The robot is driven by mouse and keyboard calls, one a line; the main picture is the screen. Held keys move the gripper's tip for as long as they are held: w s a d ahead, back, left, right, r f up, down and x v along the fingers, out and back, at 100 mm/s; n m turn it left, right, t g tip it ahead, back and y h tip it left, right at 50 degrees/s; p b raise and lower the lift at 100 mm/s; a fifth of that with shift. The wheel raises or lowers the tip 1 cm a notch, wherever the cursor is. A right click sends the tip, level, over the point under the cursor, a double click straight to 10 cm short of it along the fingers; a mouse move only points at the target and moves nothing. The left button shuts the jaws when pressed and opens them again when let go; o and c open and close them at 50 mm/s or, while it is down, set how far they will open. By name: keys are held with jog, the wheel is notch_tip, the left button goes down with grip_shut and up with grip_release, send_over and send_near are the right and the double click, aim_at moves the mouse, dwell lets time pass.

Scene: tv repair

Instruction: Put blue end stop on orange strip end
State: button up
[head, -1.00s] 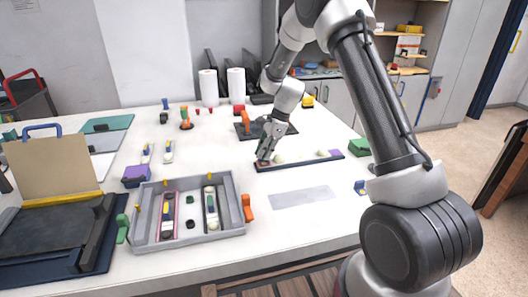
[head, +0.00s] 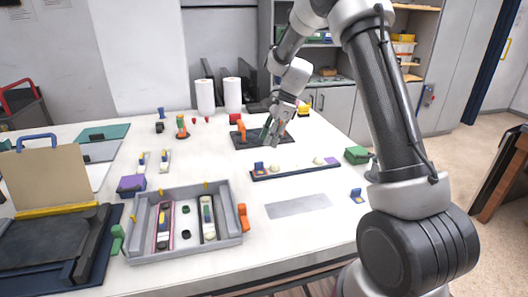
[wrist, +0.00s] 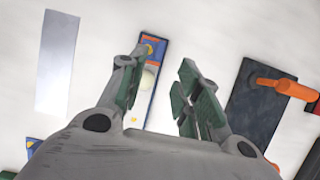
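The strip (head: 292,171) lies on the table as a long dark-blue bar. My gripper (head: 270,138) is behind and above the strip, apart from the end stop. In the wrist view its fingers (wrist: 160,90) are spread and empty, and they hide part of the strip.
Another blue piece (head: 357,195) lies at the table's right. A purple block (head: 332,161) and pale domes are on the strip. A grey tray (head: 137,249) stands front left. A grey sheet (head: 298,206) lies in front.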

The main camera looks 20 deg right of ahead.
jog(key=s+d+r+n+t+h, duration=0.1)
jog(key=s+d+r+n, duration=0.25)
jog(key=s+r, duration=0.45)
jog(key=s+d+r+n+t+h, duration=0.1)
jog(key=s+d+r+n, duration=0.3)
jog(key=s+r, duration=0.5)
jog(key=s+d+n+t+h, duration=0.1)
jog(key=s+n, duration=0.4)
jog(key=s, duration=0.5)
jog(key=s+d+n+t+h, duration=0.1)
jog(key=s+n, duration=0.4)
jog(key=s, duration=0.5)
jog(key=shift+d, duration=0.9)
